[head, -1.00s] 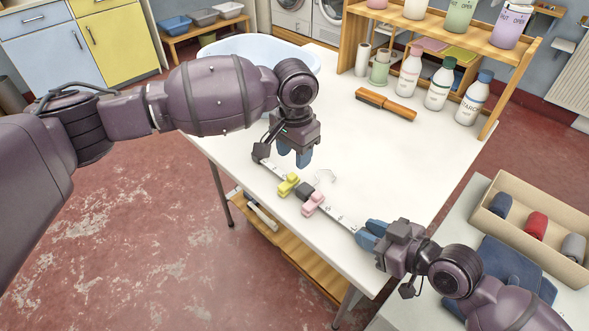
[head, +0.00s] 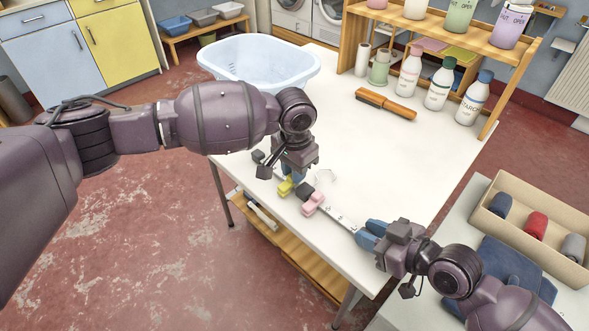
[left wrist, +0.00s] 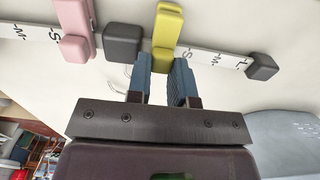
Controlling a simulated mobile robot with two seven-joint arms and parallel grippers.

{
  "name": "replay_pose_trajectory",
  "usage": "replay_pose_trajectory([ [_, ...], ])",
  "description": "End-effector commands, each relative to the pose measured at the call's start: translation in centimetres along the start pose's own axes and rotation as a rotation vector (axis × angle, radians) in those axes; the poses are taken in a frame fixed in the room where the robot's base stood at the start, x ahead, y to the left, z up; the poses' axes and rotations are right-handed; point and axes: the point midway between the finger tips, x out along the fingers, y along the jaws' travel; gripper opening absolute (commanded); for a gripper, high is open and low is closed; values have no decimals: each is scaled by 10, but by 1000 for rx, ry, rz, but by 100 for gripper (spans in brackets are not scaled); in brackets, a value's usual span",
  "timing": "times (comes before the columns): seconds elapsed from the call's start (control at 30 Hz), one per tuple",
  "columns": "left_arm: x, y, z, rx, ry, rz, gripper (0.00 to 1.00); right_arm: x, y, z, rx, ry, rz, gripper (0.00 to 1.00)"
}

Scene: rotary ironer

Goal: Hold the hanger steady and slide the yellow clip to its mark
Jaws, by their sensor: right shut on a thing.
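The hanger (head: 342,218) is a pale bar lying along the white table, with a dark centre block and dark end caps. Its bar (left wrist: 203,56) carries letters S, M and L on each side of the centre. The yellow clip (head: 285,188) sits across it, between the centre block and the nearer S in the left wrist view (left wrist: 168,25). A pink clip (head: 313,203) sits on the other side. My left gripper (head: 292,176) is open at the yellow clip, its blue fingers (left wrist: 162,72) either side of the clip's near end. My right gripper (head: 368,236) is shut on the hanger's right end.
A pale blue basin (head: 258,62) stands at the table's far left corner. An orange-handled brush (head: 386,104) and several bottles stand by a wooden shelf (head: 430,20) behind. The table (head: 395,155) is clear right of the hanger. A box of rolled cloths (head: 498,217) is at right.

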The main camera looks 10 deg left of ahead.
Motion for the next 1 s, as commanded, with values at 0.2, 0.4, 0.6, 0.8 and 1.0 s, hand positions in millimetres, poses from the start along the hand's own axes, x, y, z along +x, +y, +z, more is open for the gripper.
replay_pose_trajectory([
  [0.2,0,0,0,0,0,0,0,0,0,0,0,0,0,0],
  [0.4,0,-10,0,-3,1,1,0,0,0,0,0,0,0,0],
  [0.6,0,-30,0,-1,1,0,0,0,0,0,0,0,0,0],
  [0.8,0,-30,0,0,1,-1,0,0,0,0,0,0,0,0],
  [1.0,0,-30,0,1,1,0,47,0,0,0,0,0,0,0],
])
